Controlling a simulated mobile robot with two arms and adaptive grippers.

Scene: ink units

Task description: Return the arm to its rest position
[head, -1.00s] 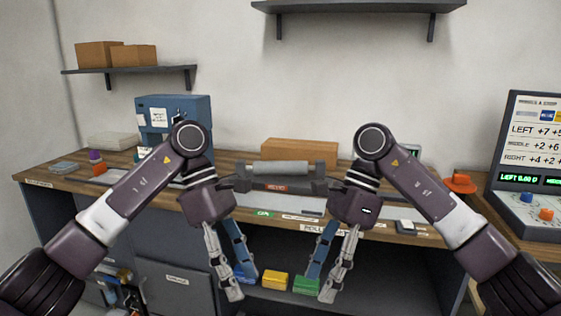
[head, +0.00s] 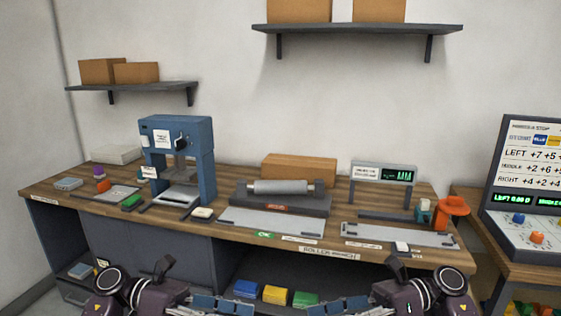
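Both my arms are low at the bottom edge of the head view, in front of the workbench (head: 230,222). My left gripper (head: 232,305) points inward to the right, its blue fingers partly cut off by the picture edge. My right gripper (head: 335,307) points inward to the left, also partly cut off. No object shows in either one. Their finger openings are not clear.
On the bench stand a blue press (head: 178,150), a roller unit (head: 280,195) and a display gauge (head: 385,173). Blue (head: 246,288), yellow (head: 275,294) and green (head: 305,298) blocks sit on the lower shelf. A control panel (head: 530,170) stands at right.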

